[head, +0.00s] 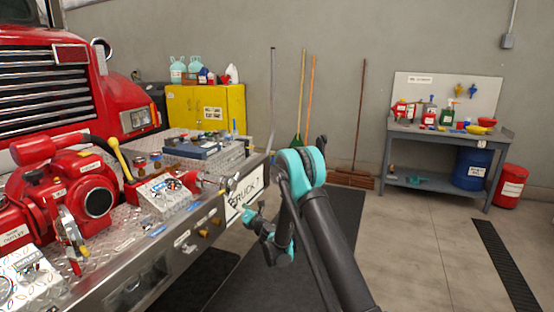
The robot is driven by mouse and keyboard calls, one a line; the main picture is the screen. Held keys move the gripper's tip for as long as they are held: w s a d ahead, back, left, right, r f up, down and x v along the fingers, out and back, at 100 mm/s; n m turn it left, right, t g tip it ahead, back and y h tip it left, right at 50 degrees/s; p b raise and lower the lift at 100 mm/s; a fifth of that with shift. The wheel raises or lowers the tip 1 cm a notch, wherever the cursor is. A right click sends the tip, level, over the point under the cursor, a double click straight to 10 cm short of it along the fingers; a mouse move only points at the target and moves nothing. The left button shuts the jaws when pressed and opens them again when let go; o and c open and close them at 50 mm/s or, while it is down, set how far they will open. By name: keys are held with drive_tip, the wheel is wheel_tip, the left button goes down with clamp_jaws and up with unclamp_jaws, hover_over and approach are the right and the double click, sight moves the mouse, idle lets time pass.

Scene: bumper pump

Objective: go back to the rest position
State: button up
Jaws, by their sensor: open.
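My arm rises from the bottom right and bends at a teal joint, with its wrist folded down in front of the truck's bumper. My gripper (250,213) is small in the picture, beside the white truck sign (244,193) at the bumper's right end. It looks open, and I see nothing held in it. The gap between the gripper and the bumper is hard to judge. The red pump (72,192) stands on the bumper deck at the left, with a yellow-knobbed lever (121,160) beside it.
The diamond-plate bumper (125,222) fills the left side, carrying gauge panels and a blue-grey tray (195,151). A yellow cabinet (206,108) and brooms stand at the back wall.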

drive_tip(key=s+d+r+m+h, duration=0.1)
drive_tip(key=d+r+m+h, duration=0.3)
drive_tip(key=d, duration=0.3)
drive_tip(key=s+d+r+m+t+h, duration=0.1)
drive_tip(key=d+r+m+h, duration=0.15)
drive_tip(key=d+m, duration=0.45)
drive_tip(key=s+d+r+m+h, duration=0.1)
drive_tip(key=d+r+m+h, duration=0.25)
drive_tip(key=d, duration=0.45)
drive_tip(key=s+d+r+m+g+h, duration=0.1)
drive_tip(key=s+d+m+g+h, duration=0.1)
drive_tip(key=s+d+m, duration=0.55)
drive_tip(key=s+d+f+m+g+h, duration=0.1)
drive_tip(key=s+d+f+m+g, duration=0.2)
drive_tip(key=s, duration=0.5)
drive_tip(key=s+d+f+m+g+h, duration=0.1)
drive_tip(key=s+d+m+g, duration=0.1)
drive_tip(key=s+d+m, duration=0.35)
drive_tip(key=s+f+m+g+y, duration=0.1)
drive_tip(key=s+f+m+g, duration=0.1)
drive_tip(key=s, duration=1)
drive_tip(key=s+f+m+g+y, duration=0.1)
drive_tip(key=s+f+m+g, duration=0.2)
drive_tip(key=s, duration=0.9)
wheel_tip(320, 180, down, 2)
drive_tip(key=shift+s+a+f+y, duration=0.1)
drive_tip(key=shift+s+a+y, duration=0.05)
drive_tip(key=shift+a+y, duration=0.2)
